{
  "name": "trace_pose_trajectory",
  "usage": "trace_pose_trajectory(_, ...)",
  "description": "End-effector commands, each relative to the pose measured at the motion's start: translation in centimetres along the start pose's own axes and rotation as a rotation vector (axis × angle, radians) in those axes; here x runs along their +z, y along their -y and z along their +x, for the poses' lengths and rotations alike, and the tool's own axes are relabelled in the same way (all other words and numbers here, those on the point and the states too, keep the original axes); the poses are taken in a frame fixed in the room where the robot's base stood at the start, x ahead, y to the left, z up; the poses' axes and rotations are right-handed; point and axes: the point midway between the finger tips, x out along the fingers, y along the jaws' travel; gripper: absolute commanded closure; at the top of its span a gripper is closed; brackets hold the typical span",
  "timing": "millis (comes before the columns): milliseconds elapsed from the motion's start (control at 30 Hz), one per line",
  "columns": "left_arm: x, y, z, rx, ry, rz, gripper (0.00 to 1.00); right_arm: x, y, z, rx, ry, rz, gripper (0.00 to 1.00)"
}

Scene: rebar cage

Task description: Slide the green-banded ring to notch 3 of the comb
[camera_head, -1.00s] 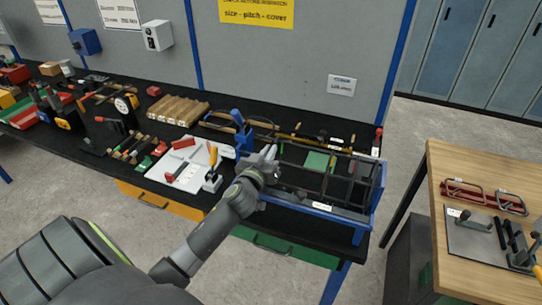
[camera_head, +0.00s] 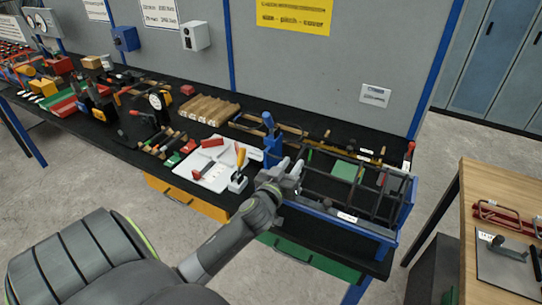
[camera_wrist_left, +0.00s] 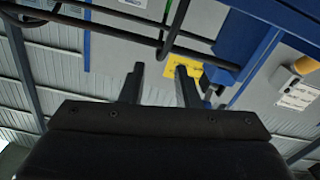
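The rebar cage (camera_head: 374,205) of dark bars and rings lies in a blue frame (camera_head: 408,205) at the right end of the black bench. A small green mark (camera_head: 308,156) shows near the cage's left end; I cannot tell if it is the ring's green band. The comb and its notches are too small to make out. My left gripper (camera_head: 291,174) is at the cage's front left corner. In the left wrist view its two fingers (camera_wrist_left: 160,85) are apart with nothing between them, and dark bars (camera_wrist_left: 165,35) pass beyond the tips. My right gripper is not in view.
A blue upright clamp (camera_head: 270,135) stands just behind my left gripper. A white board (camera_head: 205,178) with a yellow-handled toggle clamp (camera_head: 239,170) lies to the left. Wooden blocks (camera_head: 208,108) and tools fill the bench further left. A wooden table (camera_head: 480,190) stands at right.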

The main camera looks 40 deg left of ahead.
Motion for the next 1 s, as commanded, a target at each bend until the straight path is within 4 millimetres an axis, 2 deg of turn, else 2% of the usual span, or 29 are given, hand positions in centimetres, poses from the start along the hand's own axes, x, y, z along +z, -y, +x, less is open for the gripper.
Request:
trace_pose_trajectory(33,0.3,0.1,-1.1,0.000,0.001,0.000,0.71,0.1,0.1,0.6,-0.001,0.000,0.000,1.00)
trace_pose_trajectory(400,0.4,0.1,-8.5,-0.001,0.002,-0.002,0.71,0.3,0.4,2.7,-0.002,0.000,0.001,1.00)
trace_pose_trajectory(600,0.3,0.1,-11.8,-0.001,0.001,-0.001,0.71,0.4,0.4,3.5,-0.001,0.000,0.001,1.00)
trace_pose_trajectory(800,0.1,0.1,-13.3,-0.001,0.000,0.000,0.71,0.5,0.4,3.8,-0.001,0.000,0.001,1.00)
trace_pose_trajectory(1000,0.0,0.0,-13.5,0.000,0.000,0.000,0.71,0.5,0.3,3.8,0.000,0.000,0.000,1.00)
